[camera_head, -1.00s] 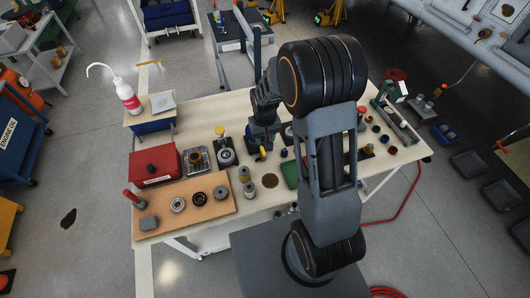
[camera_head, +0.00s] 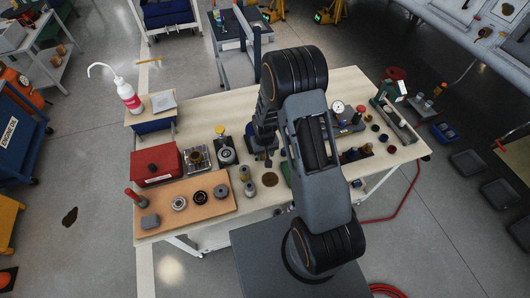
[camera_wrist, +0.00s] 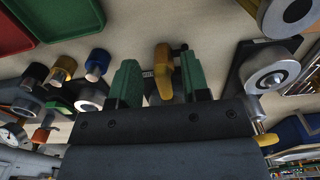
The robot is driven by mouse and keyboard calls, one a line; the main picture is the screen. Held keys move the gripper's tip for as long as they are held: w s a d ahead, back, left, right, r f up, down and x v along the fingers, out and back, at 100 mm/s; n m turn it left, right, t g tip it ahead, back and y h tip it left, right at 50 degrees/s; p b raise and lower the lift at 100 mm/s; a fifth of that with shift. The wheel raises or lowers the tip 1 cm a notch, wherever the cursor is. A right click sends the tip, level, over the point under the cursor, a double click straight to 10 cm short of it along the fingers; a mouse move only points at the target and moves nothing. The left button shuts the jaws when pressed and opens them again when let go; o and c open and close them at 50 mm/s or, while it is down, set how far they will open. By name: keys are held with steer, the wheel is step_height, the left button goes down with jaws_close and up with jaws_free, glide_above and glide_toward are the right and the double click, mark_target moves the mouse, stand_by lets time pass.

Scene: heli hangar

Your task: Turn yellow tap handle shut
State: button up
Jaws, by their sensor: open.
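The yellow tap handle (camera_wrist: 163,70) shows in the wrist view, upright in the picture between the two green fingertips of my gripper (camera_wrist: 161,82). My gripper is open, with one finger on each side of the handle. A gap shows to the left finger; I cannot tell whether the right finger touches it. A dark part stands beside the handle's upper right. In the head view my gripper (camera_head: 267,160) is low over the middle of the workbench, and the handle is hidden behind it.
The workbench (camera_head: 205,115) is crowded. A gauge (camera_head: 338,107) stands to the right. In the wrist view, several knobs (camera_wrist: 64,68) sit at left.

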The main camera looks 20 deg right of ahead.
jaws_close()
steer(key=shift+n+b, duration=0.3)
steer(key=shift+b, duration=0.05)
steer(key=n+b, duration=0.2)
steer(key=n, duration=0.1)
steer(key=shift+w+d+f, duration=0.1)
steer(key=shift+d, duration=0.3)
steer(key=n+b, duration=0.1)
steer(key=n, duration=0.1)
steer(key=n+b, duration=0.1)
steer(key=d+n, duration=0.1)
steer(key=n, duration=0.1)
steer(key=shift+w+n+b, duration=0.3)
steer(key=shift+b, duration=0.1)
steer(key=n, duration=0.1)
steer(key=n+b, duration=0.1)
steer(key=n, duration=0.2)
steer(key=shift+w+d+b, duration=0.25)
steer(key=shift+w+b, duration=0.1)
steer(key=shift+w, duration=0.05)
steer(key=shift+w+n+b, duration=0.2)
steer(key=shift+n+b, duration=0.15)
steer(key=shift+n, duration=0.75)
steer(key=shift+w+n+b, duration=0.2)
steer(key=shift+n+b, duration=0.1)
steer(key=shift+n, duration=1.1)
